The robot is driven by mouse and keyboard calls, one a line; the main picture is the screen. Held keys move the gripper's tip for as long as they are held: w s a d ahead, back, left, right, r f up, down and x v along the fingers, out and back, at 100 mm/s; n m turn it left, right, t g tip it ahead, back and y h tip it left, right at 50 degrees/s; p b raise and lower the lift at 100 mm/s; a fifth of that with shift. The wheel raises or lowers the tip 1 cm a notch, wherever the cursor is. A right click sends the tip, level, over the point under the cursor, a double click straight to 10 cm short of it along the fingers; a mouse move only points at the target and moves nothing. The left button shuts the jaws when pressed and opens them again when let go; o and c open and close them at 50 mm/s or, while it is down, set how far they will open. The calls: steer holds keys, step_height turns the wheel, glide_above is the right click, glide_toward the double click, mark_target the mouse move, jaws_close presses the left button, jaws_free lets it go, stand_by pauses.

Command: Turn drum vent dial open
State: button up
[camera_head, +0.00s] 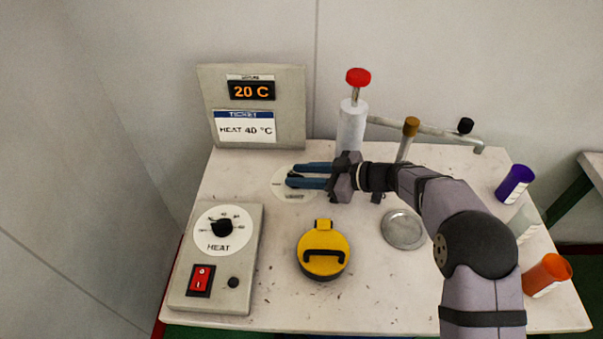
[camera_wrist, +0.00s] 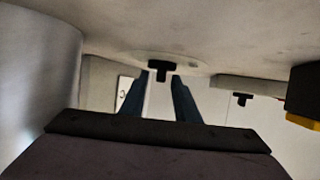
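The vent dial is a white disc (camera_head: 279,184) lying on the white tabletop, with a printed label at its front edge. Its small black knob (camera_head: 291,180) is partly hidden by my fingers in the head view. My gripper (camera_head: 291,175) reaches in from the right, low over the disc, with two blue fingers apart. In the wrist view the black knob (camera_wrist: 160,69) shows at the gap between the fingertips (camera_wrist: 160,77). I cannot tell whether the fingers touch it.
A white cylinder with a red-topped plunger (camera_head: 351,132) stands close behind my gripper. A heat control box (camera_head: 187,285) is front left, and a yellow-lidded round pot (camera_head: 323,263) is in front. A display panel (camera_head: 291,101) stands behind. Purple (camera_head: 516,183) and orange (camera_head: 546,275) cups are at right.

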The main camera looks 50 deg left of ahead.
jaws_close()
steer(key=t+b, duration=0.1)
steer(key=b, duration=0.3)
steer(key=shift+s+f+m+b, duration=0.1)
steer(key=shift+f+m+b, duration=0.25)
steer(key=shift+m, duration=0.05)
steer(key=shift+b, duration=0.8)
steer(key=m+t+b, duration=0.1)
steer(key=b, duration=0.2)
steer(key=shift+s+f+y, duration=0.1)
steer(key=shift+y, duration=0.3)
steer(key=m+t+b, duration=0.2)
steer(key=t+b, duration=0.1)
steer(key=b, duration=0.6)
steer(key=shift+s+m, duration=0.15)
steer(key=shift+m, duration=0.15)
steer(key=b, duration=0.1)
steer(key=m+t+b, duration=0.1)
steer(key=b, duration=0.1)
steer(key=shift+r+t, duration=0.3)
steer(key=shift+r+m+b, duration=0.15)
steer(key=shift+m+b, duration=0.15)
steer(key=shift+b, duration=0.05)
steer(key=shift+t, duration=0.3)
